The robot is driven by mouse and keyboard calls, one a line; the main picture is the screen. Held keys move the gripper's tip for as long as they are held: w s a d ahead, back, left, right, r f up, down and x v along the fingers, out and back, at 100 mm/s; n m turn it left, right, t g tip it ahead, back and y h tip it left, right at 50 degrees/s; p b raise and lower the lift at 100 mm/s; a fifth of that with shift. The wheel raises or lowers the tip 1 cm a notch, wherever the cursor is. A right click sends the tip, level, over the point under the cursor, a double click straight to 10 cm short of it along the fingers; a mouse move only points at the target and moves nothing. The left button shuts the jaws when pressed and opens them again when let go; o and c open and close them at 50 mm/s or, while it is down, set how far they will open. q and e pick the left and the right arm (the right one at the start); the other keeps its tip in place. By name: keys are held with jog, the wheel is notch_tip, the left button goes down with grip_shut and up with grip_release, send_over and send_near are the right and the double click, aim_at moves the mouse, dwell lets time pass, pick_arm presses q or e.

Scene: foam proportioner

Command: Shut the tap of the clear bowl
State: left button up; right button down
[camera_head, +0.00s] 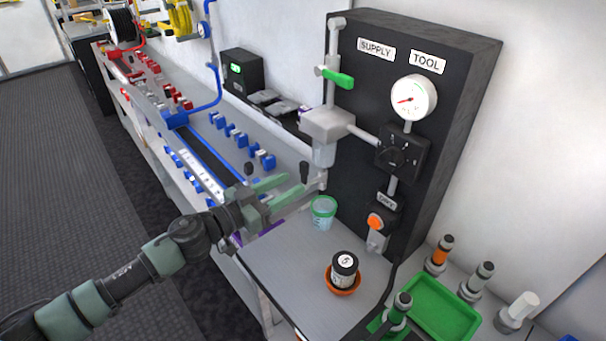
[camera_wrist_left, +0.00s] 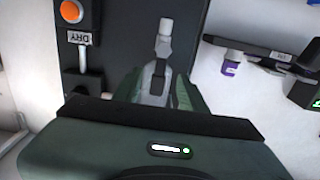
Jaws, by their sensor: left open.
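The clear bowl (camera_head: 324,154) hangs under a grey block on the black panel. Its tap (camera_head: 322,181) is a grey fitting below it, with a black lever (camera_head: 304,171) standing up on its left side. My left gripper (camera_head: 297,185) is open beside the tap, its green fingers pointing at the lever; I cannot tell whether they touch it. In the left wrist view, which is upside down, the grey tap (camera_wrist_left: 166,28) and black lever (camera_wrist_left: 158,72) show between the fingers (camera_wrist_left: 158,95). My right gripper is not in view.
A clear green-rimmed cup (camera_head: 323,213) stands below the tap. The panel carries a green-handled valve (camera_head: 338,78), a gauge (camera_head: 413,97) and an orange button (camera_head: 376,221). A green tray (camera_head: 440,308) lies at the right.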

aim_at(302, 177)
pick_arm(q)
jog(key=x, duration=0.5)
jog(key=shift+w+d+p, duration=0.1)
jog(key=shift+d+p, duration=0.05)
jog(key=shift+p, duration=0.2)
grip_shut()
dwell(1.1)
